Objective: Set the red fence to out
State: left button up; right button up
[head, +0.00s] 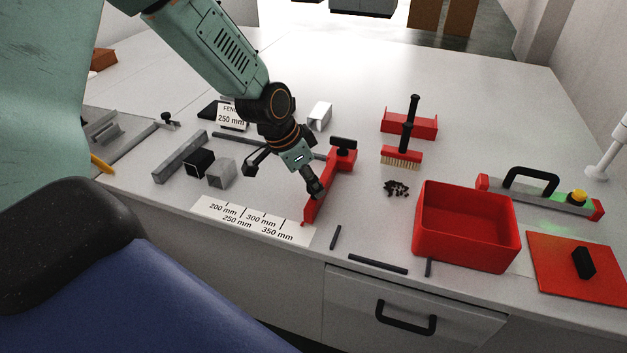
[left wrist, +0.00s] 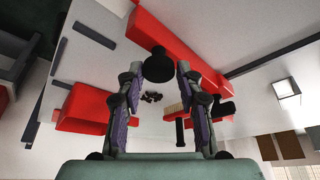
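The red fence (head: 325,190) is a long bar standing on the bench, its near end by the right end of the white scale label (head: 255,221). A black T-shaped handle (head: 343,143) shows at its far end. The fence also crosses the top of the left wrist view (left wrist: 182,42). My left gripper (head: 283,178) is low over the bench at the fence's left side. In the left wrist view my left gripper (left wrist: 159,75) is open, with a round black knob (left wrist: 158,66) between its fingertips. I cannot tell whether they touch it. My right gripper is not in view.
A card (head: 231,116) reads "250 mm". Dark and grey blocks (head: 221,173) lie left of the gripper. A brush (head: 402,154), small dark pieces (head: 397,188) and a red bin (head: 467,250) stand to the right. Dark rods (head: 378,264) lie near the front edge.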

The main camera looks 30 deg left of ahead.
pick_arm(q)
jog(key=o, duration=0.3)
jog(key=shift+a, duration=0.15)
jog(key=shift+r, duration=0.15)
jog(key=shift+v, duration=1)
jog(key=v, duration=0.9)
jog(key=shift+s+r, duration=0.15)
jog(key=shift+r, duration=0.2)
jog(key=shift+f, duration=0.1)
